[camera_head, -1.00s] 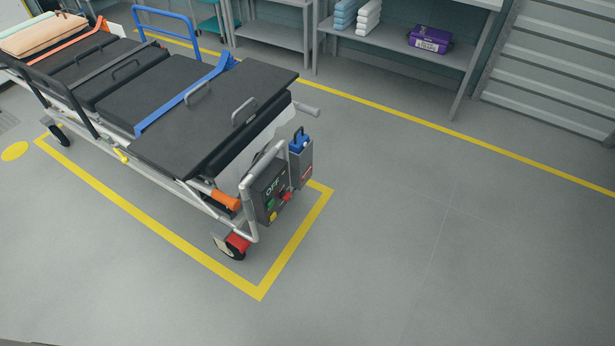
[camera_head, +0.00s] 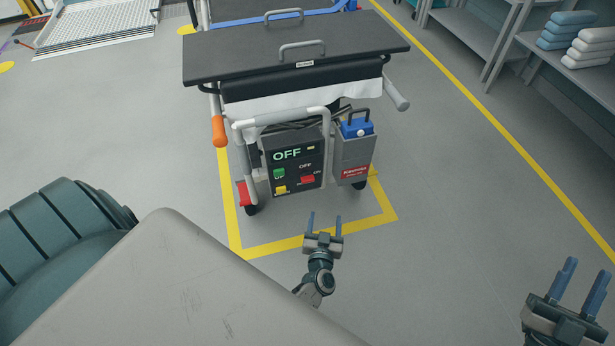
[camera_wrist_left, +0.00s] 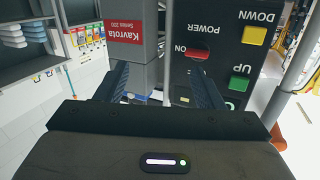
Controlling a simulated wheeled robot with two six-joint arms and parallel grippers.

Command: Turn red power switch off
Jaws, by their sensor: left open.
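The red power switch (camera_head: 307,180) is on the dark control box (camera_head: 291,160) at the near end of the stretcher. The box's display reads OFF in green. The switch also shows in the left wrist view (camera_wrist_left: 198,54), upside down, with ON and POWER lettering beside it. I cannot tell which way it is tipped. My left gripper (camera_head: 325,217) is open and empty, in front of and below the box in the head view. Its fingers (camera_wrist_left: 162,78) are apart from the switch. My right gripper (camera_head: 586,270) is open and empty at the lower right.
A green UP button (camera_head: 279,173) and a yellow DOWN button (camera_head: 280,190) sit left of the switch. A grey box with a blue top (camera_head: 354,158) hangs to the right. An orange handle (camera_head: 218,131) sticks out at left. The floor at right is clear.

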